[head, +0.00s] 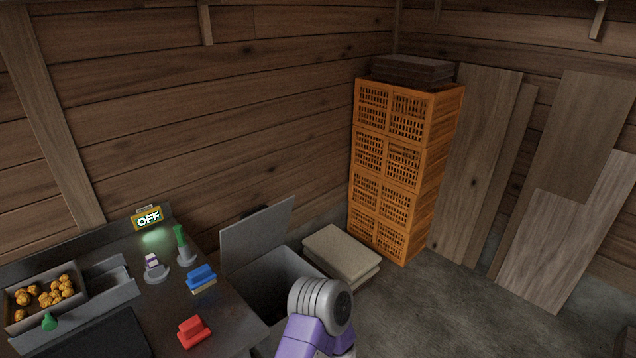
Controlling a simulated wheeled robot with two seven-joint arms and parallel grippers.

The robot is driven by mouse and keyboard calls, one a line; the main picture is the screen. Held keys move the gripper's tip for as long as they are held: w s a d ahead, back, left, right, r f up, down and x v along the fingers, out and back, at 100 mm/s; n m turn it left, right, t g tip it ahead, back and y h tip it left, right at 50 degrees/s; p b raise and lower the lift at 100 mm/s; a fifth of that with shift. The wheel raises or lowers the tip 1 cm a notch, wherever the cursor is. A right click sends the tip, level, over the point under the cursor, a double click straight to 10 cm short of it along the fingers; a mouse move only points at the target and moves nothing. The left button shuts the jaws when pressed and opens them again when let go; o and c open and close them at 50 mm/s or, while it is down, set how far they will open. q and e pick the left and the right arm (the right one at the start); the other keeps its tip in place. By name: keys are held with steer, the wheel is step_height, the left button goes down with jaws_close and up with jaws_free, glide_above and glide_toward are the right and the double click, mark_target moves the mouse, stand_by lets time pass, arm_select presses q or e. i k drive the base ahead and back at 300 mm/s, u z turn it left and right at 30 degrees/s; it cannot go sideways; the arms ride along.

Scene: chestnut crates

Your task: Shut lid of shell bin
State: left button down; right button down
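The shell bin (286,264) is a grey box on the floor, just right of the dark table. Its lid (258,236) is a flat grey panel that stands raised at the bin's back-left side, so the bin is open. The inside looks dark, and I cannot make out any contents. One of my arms, purple with a ribbed grey joint, rises from the bottom edge and hides the bin's near right part. Neither of my grippers shows in the head view.
The dark table (162,318) holds a tray of chestnuts (15,317), blue (201,276) and red (193,331) items and an OFF sign (148,218). Folded sacks (340,252) lie right behind the bin. Orange crates (383,190) stand beyond.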

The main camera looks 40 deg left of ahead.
mark_target(244, 240)
steer(key=u, duration=0.15)
steer(key=i, duration=1.85)
steer(key=u, duration=1.8)
steer(key=i, duration=0.85)
steer(key=u, duration=0.8)
